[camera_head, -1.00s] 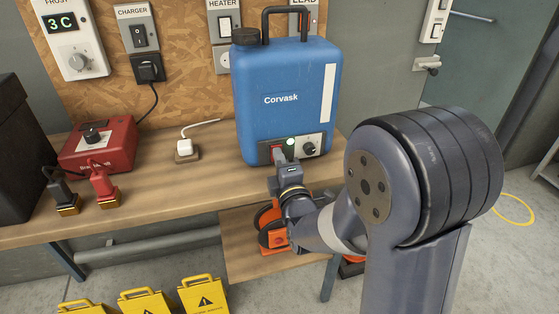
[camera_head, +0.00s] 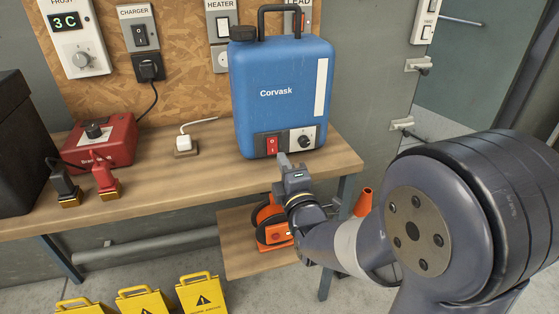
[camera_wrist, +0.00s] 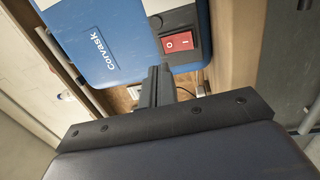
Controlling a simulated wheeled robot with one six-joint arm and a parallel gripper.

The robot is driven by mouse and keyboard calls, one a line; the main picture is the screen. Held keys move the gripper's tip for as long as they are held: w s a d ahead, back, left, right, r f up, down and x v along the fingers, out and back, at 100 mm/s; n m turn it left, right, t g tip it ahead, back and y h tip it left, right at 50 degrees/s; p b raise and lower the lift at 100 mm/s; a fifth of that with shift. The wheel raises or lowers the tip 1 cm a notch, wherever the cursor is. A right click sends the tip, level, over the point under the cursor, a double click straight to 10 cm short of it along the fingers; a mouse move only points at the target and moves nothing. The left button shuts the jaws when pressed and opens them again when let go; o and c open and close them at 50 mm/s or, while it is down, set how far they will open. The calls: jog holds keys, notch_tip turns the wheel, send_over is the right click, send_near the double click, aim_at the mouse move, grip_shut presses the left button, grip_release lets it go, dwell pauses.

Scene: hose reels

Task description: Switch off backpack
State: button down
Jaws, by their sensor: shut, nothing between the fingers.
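The blue backpack (camera_head: 283,90), a tank marked Corvask with a black cap and handle, stands upright on the wooden bench. Its low front panel has a red rocker switch (camera_head: 271,145) and a knob (camera_head: 304,139); no green light shows there. The wrist view shows the red switch (camera_wrist: 178,41) with its O and I marks, but I cannot tell for sure which side is pressed. My gripper (camera_head: 283,159) is shut and empty, just in front of and below the panel, apart from the switch. Its closed fingers (camera_wrist: 160,75) also show in the wrist view.
A red box (camera_head: 100,143) with a knob and a white plug (camera_head: 184,145) stand on the bench (camera_head: 160,187) to the left. Wall switches and a thermostat (camera_head: 68,35) are behind. An orange reel (camera_head: 270,225) sits on the shelf below; yellow signs (camera_head: 200,293) stand on the floor.

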jog(key=v, duration=0.7)
jog(key=shift+r, duration=0.85)
jog(key=shift+w+a, duration=0.1)
